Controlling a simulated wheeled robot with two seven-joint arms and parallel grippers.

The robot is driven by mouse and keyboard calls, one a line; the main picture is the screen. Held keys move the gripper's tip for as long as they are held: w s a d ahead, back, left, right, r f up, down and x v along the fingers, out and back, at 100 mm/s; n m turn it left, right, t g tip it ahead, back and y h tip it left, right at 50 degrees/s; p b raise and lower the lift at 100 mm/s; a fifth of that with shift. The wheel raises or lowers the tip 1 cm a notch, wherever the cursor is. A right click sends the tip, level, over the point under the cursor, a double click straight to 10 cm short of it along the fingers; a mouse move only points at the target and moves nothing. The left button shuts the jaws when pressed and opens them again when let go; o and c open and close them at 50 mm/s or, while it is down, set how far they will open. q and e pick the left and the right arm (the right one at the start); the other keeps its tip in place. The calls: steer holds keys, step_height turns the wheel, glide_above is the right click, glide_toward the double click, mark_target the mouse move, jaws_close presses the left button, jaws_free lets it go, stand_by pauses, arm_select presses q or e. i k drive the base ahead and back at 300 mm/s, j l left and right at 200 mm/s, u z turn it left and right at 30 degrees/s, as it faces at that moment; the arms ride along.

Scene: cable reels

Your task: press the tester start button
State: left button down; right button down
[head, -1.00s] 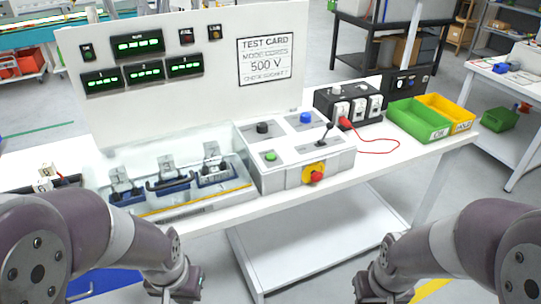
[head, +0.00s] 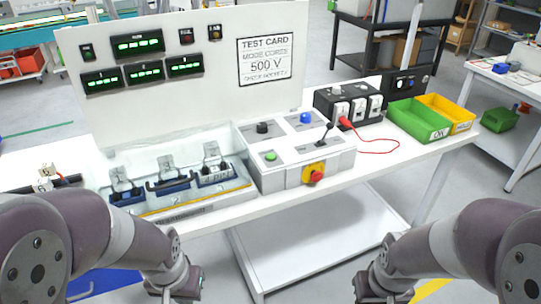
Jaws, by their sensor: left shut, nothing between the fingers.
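The tester is a white control box (head: 300,170) on the white bench. A green button (head: 270,156), which looks like the start button, sits at the left front of its sloped top. A black knob (head: 262,128), a blue button (head: 306,117), a black lever (head: 327,133) and a red stop knob on yellow (head: 315,175) are on the same box. My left gripper (head: 188,285) is low at the bench's front, left of and well apart from the green button; it is shut and empty. My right gripper (head: 368,288) is low right of centre, with its fingers not clear.
Blue-based units stand in a clear-sided tray (head: 205,207) left of the box. A display panel with a test card (head: 266,60) rises behind. A black socket unit (head: 350,104) with a red cable and green (head: 418,120) and yellow bins stand to the right.

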mark_target(269, 157)
steer(key=i+l, duration=1.15)
steer(key=l+u, duration=0.1)
steer(key=u, duration=1.25)
